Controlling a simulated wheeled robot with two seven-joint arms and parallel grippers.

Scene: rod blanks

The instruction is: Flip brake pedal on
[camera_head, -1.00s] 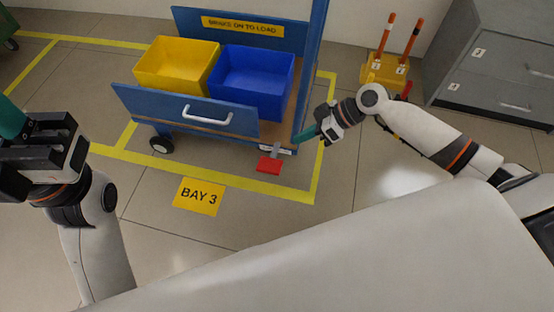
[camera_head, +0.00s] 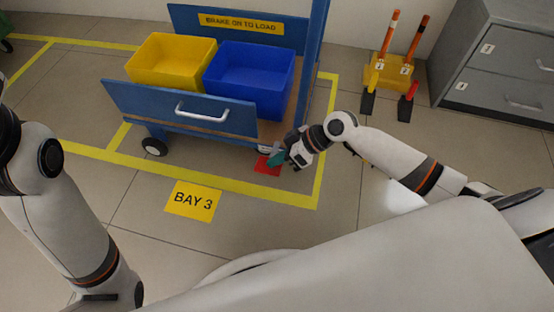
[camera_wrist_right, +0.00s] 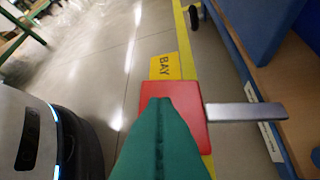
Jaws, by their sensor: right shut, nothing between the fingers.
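The red brake pedal (camera_head: 266,166) sits low at the front right corner of the blue cart (camera_head: 180,107). In the right wrist view the red pedal (camera_wrist_right: 196,112) joins a grey metal arm (camera_wrist_right: 246,112) that runs to the cart. My right gripper (camera_head: 277,159) is shut and empty, with its teal fingertips over the pedal in the head view. In the right wrist view the shut teal fingers (camera_wrist_right: 163,140) cover part of the pedal. I cannot tell whether they touch it. My left gripper is out of view; only its arm shows at the left.
The cart carries a yellow bin (camera_head: 171,60) and a blue bin (camera_head: 249,78). A yellow BAY 3 floor sign (camera_head: 193,201) lies in front. A yellow stand (camera_head: 388,72) with striped posts and a grey cabinet (camera_head: 497,65) stand at the right. The floor between is clear.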

